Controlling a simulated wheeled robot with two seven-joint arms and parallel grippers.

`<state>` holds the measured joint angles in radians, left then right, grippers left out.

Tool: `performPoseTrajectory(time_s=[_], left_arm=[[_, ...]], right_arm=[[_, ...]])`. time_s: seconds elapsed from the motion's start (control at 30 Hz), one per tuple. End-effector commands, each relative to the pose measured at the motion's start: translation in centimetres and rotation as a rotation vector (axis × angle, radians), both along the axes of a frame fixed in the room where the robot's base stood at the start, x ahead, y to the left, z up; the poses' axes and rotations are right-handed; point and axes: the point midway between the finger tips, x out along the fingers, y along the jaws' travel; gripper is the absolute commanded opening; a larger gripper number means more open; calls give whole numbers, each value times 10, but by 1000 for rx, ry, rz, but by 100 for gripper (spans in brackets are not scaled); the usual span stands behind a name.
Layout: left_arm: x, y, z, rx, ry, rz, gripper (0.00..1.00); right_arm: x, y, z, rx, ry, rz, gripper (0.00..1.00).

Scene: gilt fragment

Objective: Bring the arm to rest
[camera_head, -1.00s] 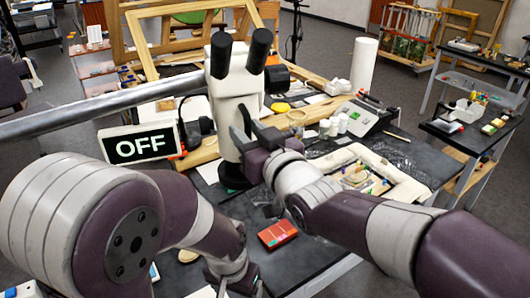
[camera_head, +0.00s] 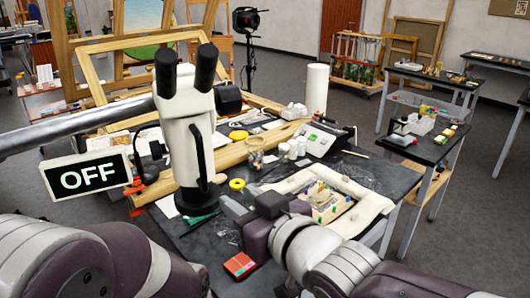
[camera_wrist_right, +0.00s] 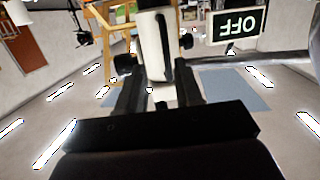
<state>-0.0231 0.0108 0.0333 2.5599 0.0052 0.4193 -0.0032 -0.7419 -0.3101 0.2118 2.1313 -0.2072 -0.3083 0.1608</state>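My right arm comes in from the lower right in the head view. Its dark gripper (camera_head: 238,206) sits just right of the white microscope (camera_head: 190,140). In the right wrist view the two fingers of this gripper (camera_wrist_right: 158,88) stand apart with nothing held between them, and the microscope (camera_wrist_right: 153,45) shows beyond. Whether they touch it I cannot tell. My left arm fills the lower left of the head view; its gripper is out of frame.
The OFF sign (camera_head: 88,177) and a metal boom (camera_head: 80,128) are left of the microscope. A red box (camera_head: 239,265), a padded white frame (camera_head: 368,208) and small jars (camera_head: 292,148) lie on the black table (camera_head: 392,176).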

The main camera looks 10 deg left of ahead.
Motion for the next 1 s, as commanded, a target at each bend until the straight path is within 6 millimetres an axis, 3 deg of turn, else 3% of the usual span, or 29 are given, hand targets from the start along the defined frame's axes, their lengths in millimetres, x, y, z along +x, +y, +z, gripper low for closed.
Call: performPoseTrajectory(time_s=[0.07,0.1,0.17,0.2,0.3,0.4,0.5,0.6,1.0], left_arm=[[0,0,0,0,0,0,80],[0,0,0,0,0,0,80],[0,0,0,0,0,0,80],[0,0,0,0,0,0,80],[0,0,0,0,0,0,80],[0,0,0,0,0,0,80],[0,0,0,0,0,0,80],[0,0,0,0,0,0,80],[0,0,0,0,0,0,80]], right_arm=[[0,-19,-56,-150,138,-49,35],[3,-40,-90,-238,232,-96,35],[3,-79,-141,-361,387,-178,35],[-1,-108,-171,-431,498,-235,35],[-25,-179,-232,-556,780,-372,35],[-58,-236,-271,-594,1035,-499,35],[-75,-275,-290,-553,1188,-620,35],[-74,-292,-294,-519,1226,-679,35],[-73,-294,-293,-511,1224,-689,35]])
